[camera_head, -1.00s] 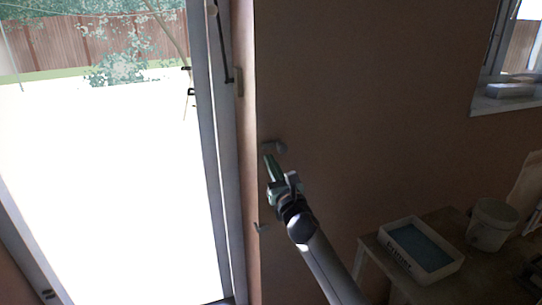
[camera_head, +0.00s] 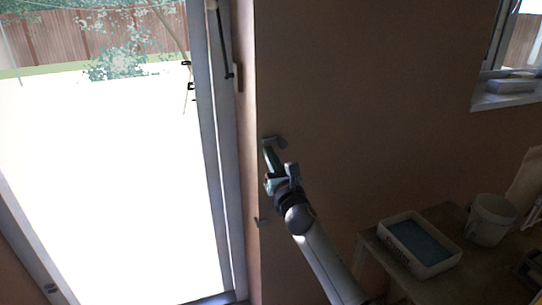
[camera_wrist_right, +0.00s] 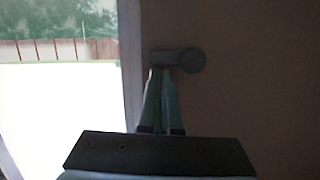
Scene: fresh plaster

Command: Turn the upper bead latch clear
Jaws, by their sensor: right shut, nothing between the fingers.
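The upper bead latch (camera_head: 279,141) is a small grey turn-piece with a round end, on the brown wall beside the door frame. In the right wrist view the latch (camera_wrist_right: 190,60) lies level, its round end to the right and its arm pointing left towards the frame. My right gripper (camera_head: 268,151) is shut and empty, its fingers reaching up to the latch's left end. In the right wrist view the fingertips (camera_wrist_right: 162,73) are just under the latch's arm; I cannot tell whether they touch. A lower latch (camera_head: 261,222) sits further down the edge. My left gripper is not in view.
The tall glazed door (camera_head: 110,180) with its grey frame (camera_head: 209,130) fills the left. A small table (camera_head: 370,246) at the lower right bears a white tray (camera_head: 448,267) and a white bucket (camera_head: 490,222). A window sill (camera_head: 505,101) is at the upper right.

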